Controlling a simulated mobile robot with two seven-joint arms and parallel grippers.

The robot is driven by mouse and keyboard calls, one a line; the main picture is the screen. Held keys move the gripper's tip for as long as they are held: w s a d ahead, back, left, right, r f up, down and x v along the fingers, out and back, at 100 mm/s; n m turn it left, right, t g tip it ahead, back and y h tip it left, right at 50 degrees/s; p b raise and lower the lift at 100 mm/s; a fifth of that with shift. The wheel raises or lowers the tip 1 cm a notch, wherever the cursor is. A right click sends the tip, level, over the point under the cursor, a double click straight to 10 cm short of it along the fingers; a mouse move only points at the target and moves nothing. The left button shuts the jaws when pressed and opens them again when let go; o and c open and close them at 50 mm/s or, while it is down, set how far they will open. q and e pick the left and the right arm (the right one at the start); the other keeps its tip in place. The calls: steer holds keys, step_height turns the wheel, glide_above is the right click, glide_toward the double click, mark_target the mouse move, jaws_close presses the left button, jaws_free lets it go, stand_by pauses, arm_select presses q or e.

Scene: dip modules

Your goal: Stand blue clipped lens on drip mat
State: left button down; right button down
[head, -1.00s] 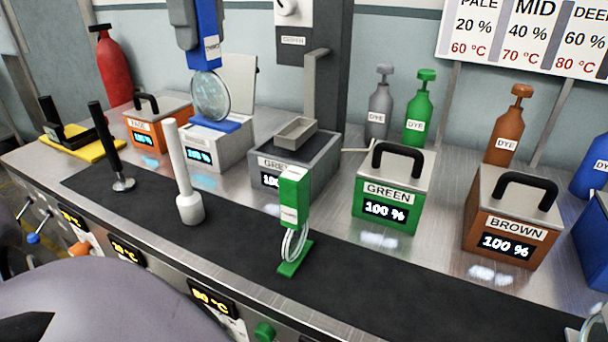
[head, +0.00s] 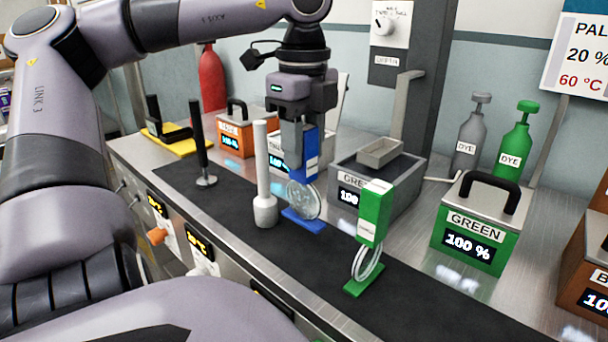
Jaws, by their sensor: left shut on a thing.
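The blue clipped lens (head: 304,197) is upright, with a blue clip on top, a clear round lens and a blue foot at the bottom. My left gripper (head: 298,125) is shut on its blue clip from above. The foot is over the far part of the black drip mat (head: 420,300); I cannot tell whether it touches the mat or hovers just above. A green clipped lens (head: 370,235) stands upright on the mat to the right. My right gripper is not in view.
A white stick tool (head: 264,180) stands close to the left of the blue lens, and a black-handled tool (head: 202,150) further left. The grey bath (head: 345,190) is just behind. A green bath (head: 478,232) stands right. The mat's near right part is clear.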

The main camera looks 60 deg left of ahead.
mark_target(303, 173)
arm_select(q)
steer(key=shift+f+b, duration=0.3)
steer(key=shift+f, duration=1.95)
steer(key=shift+f, duration=0.2)
steer(key=c, duration=0.7)
jaws_free()
steer(key=shift+r, duration=0.1)
steer(key=shift+c, duration=0.2)
steer(key=shift+r, duration=0.3)
step_height(303, 173, up, 12)
steer(key=shift+f+p, duration=0.15)
steer(key=shift+p, duration=0.85)
